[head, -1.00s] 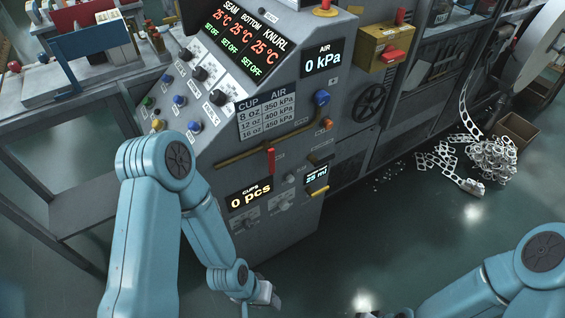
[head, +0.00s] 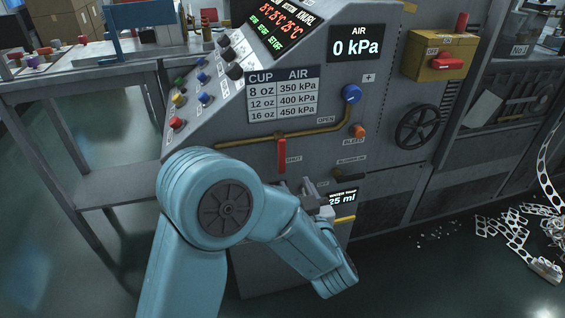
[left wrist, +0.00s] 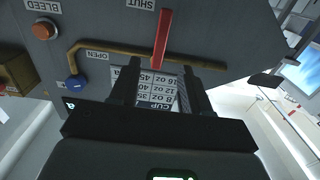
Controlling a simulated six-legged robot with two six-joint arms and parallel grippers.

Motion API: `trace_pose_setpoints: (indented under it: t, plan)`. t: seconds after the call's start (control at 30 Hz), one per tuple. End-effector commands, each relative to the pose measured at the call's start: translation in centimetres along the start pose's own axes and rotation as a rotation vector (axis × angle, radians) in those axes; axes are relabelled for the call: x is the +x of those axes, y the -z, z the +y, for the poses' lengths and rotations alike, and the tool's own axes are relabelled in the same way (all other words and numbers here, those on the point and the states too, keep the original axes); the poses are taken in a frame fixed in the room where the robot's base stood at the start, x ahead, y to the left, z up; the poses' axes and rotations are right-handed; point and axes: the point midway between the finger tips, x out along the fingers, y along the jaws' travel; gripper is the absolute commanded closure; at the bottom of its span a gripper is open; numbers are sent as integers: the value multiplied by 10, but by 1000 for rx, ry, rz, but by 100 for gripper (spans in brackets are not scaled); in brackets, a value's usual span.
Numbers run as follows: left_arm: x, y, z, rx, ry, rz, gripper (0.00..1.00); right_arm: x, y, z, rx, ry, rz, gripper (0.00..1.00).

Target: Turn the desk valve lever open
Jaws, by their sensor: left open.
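The red valve lever (head: 281,155) hangs straight down from the brass pipe (head: 240,141) on the front of the grey machine. A SHUT label (head: 293,158) is beside it, and an OPEN label (head: 325,120) is to the upper right, above the pipe. My left gripper (head: 294,186) is open and empty just below the lever, partly hidden by my arm. In the left wrist view, which is upside down, the lever (left wrist: 162,38) lies in line with the gap between the two fingers (left wrist: 160,84). I see no contact. My right gripper is out of view.
A blue knob (head: 351,93) ends the pipe at right, with an orange bleed button (head: 358,131) below it. A black handwheel (head: 418,127) and a yellow box (head: 440,57) are farther right. A side table (head: 100,77) is at left. Scrap strips lie on the floor.

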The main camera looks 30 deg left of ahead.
Motion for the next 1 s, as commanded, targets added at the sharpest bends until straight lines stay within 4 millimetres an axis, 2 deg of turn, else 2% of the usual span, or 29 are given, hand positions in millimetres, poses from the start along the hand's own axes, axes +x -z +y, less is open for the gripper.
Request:
trace_pose_setpoints:
  t: [0.1,0.3,0.5,0.67,0.9,0.93,1.0]
  plan:
    - [33,-2,-5,-1,6,0,53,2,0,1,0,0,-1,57]
    - [79,-2,-7,0,4,-1,53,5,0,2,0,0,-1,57]
    - [109,-2,-6,1,0,-1,53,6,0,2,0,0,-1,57]
    - [117,-1,-4,1,-2,-2,53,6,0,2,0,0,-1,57]
    - [116,-1,-2,2,-3,-2,53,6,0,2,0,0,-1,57]
    - [116,-1,-2,2,-3,-2,56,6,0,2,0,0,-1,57]
    - [116,-1,-1,1,-3,-1,79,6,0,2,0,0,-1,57]
